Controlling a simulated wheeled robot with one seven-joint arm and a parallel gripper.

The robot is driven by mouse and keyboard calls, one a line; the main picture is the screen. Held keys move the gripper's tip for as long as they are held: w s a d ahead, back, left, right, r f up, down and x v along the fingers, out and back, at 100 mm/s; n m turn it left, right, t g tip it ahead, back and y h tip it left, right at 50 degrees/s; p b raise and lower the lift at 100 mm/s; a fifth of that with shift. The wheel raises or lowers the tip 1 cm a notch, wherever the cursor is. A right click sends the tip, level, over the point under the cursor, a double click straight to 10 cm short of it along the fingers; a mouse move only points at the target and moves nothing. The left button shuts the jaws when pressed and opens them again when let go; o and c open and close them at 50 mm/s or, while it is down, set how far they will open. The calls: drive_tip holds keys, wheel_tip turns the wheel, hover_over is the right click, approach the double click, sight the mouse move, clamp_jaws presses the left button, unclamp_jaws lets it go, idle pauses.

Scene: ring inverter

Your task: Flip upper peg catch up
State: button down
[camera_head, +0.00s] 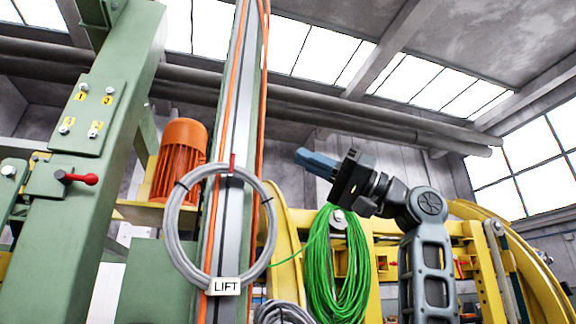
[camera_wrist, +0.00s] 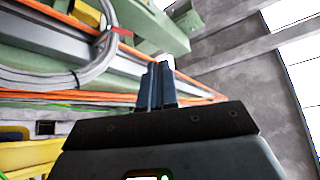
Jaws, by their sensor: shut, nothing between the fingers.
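A small red catch (camera_head: 232,162) shows at the top of a grey cable ring (camera_head: 172,222), against the tall grey and green column (camera_head: 232,110). It looks roughly in line with the column; the peg itself is hard to make out. In the wrist view the red catch (camera_wrist: 122,31) lies left of and above my fingertips, beside the grey ring (camera_wrist: 75,76). My gripper (camera_head: 302,157) is right of the catch at about the same picture height, apart from it, with blue fingers pointing left. The fingers are shut and empty, and also show in the wrist view (camera_wrist: 159,72).
A "LIFT" tag (camera_head: 226,286) hangs on the ring's bottom. Orange cables (camera_head: 263,90) run along the column. A green cable coil (camera_head: 335,265) hangs below my gripper, in front of a yellow frame (camera_head: 385,240). A red-handled lever (camera_head: 80,178) is on the green post at left.

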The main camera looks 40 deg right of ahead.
drive_tip(key=shift+s+d+f, duration=0.15)
drive_tip(key=shift+s+d, duration=0.35)
drive_tip(key=shift+s, duration=0.2)
